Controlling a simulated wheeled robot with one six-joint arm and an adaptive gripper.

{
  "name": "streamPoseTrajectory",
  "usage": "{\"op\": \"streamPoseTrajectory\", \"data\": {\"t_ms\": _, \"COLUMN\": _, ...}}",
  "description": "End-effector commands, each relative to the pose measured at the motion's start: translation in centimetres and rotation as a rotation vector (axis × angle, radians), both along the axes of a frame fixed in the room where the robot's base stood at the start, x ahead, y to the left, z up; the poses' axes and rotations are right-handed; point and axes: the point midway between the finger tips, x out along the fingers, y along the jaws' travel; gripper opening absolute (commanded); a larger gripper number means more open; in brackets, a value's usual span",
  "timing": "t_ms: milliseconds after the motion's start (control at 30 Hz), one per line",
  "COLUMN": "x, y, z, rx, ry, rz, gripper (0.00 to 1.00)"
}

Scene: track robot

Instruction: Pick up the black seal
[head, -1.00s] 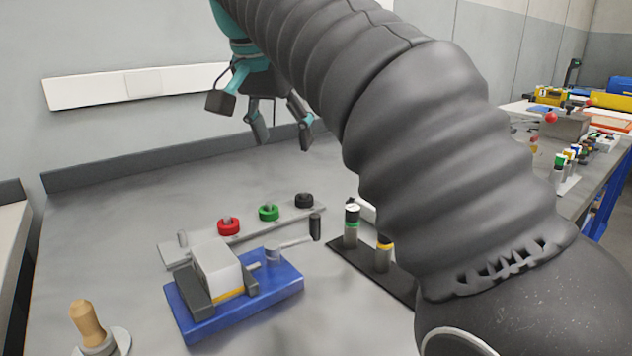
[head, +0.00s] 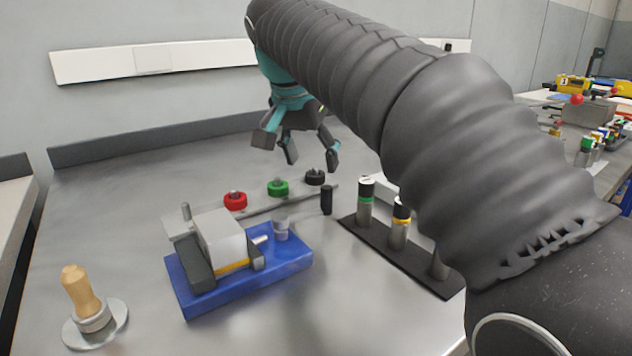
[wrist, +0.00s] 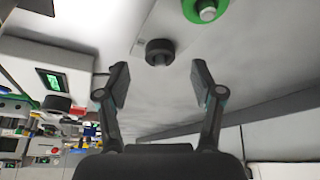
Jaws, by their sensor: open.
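The black seal (head: 315,177) is a small dark ring at the right end of a row on a light strip on the workbench. It also shows in the wrist view (wrist: 160,52), just beyond the fingertips and roughly midway between them. My gripper (head: 312,161) is open and empty, above and close to the black seal in the head view. In the wrist view my gripper (wrist: 158,82) has its two fingers spread wide, with the seal apart from both.
A green seal (head: 278,187) and a red seal (head: 235,200) sit left of the black one. A blue-based vise (head: 250,282) with a handle stands in front. A dark rack (head: 385,252) of cylinders lies to the right. A wooden-handled tool (head: 82,290) stands at front left.

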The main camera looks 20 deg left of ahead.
Motion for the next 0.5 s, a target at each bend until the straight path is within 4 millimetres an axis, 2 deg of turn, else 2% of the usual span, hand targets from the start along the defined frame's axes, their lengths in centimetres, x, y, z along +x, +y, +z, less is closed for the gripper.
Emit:
{"op": "streamPoseTrajectory", "data": {"t_ms": 33, "x": 0.2, "y": -0.1, "z": -1.0, "rx": -0.001, "ry": 0.0, "rz": -0.001, "gripper": 0.67}}
{"op": "streamPoseTrajectory", "data": {"t_ms": 200, "x": 0.8, "y": -0.2, "z": -2.4, "rx": 0.001, "ry": 0.0, "rz": 0.0, "gripper": 0.67}}
{"op": "streamPoseTrajectory", "data": {"t_ms": 467, "x": 0.9, "y": -0.2, "z": -2.5, "rx": 0.001, "ry": 0.0, "rz": 0.0, "gripper": 0.67}}
{"op": "streamPoseTrajectory", "data": {"t_ms": 500, "x": 0.9, "y": -0.2, "z": -2.5, "rx": 0.001, "ry": 0.0, "rz": 0.0, "gripper": 0.62}}
